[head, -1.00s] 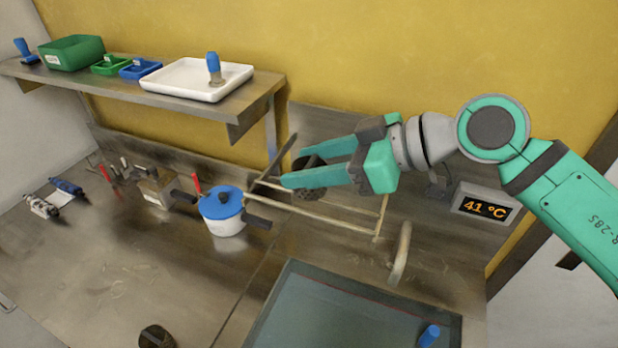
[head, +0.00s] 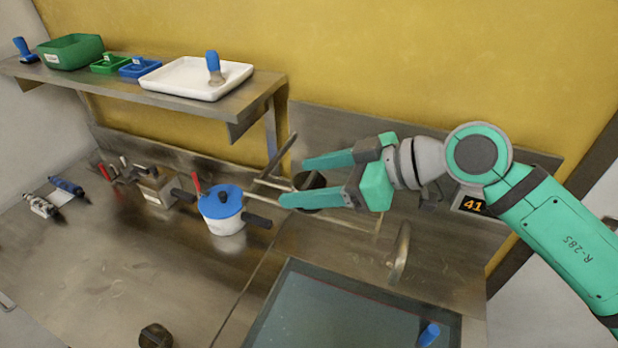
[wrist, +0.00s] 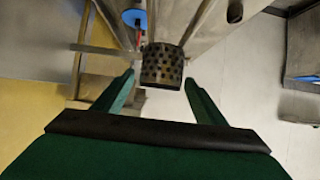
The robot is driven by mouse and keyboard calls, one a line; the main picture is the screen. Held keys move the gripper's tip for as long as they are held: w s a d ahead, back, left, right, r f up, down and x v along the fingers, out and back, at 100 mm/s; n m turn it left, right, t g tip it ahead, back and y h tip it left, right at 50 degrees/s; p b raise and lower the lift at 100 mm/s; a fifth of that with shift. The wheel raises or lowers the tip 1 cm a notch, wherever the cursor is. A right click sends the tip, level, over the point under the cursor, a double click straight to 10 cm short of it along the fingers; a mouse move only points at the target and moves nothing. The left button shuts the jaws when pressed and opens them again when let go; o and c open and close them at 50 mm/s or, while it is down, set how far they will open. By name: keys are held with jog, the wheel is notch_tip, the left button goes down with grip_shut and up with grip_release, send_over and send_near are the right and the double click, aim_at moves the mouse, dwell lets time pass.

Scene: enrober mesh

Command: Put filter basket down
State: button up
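The filter basket is a dark perforated metal cup. In the wrist view the filter basket (wrist: 162,66) is just ahead of my fingertips, with a small gap showing on each side. In the head view the basket (head: 308,181) is partly hidden by my fingers, near the left end of the pale metal rails (head: 345,219). I cannot tell what bears it from below. My gripper (head: 292,183) is open around the basket, with its green fingers spread apart.
A white pot with a blue lid (head: 223,205) stands left of my gripper. A curved tap-like pipe (head: 401,250) and a sunken basin (head: 330,310) lie below right. A shelf (head: 250,108) with trays is at upper left. The left counter has free room.

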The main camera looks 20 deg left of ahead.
jog(key=shift+r, duration=0.1)
jog(key=shift+d+r, duration=0.2)
jog(key=v, duration=1.1)
jog(key=shift+d, duration=0.3)
jog(key=shift+a+r, duration=0.1)
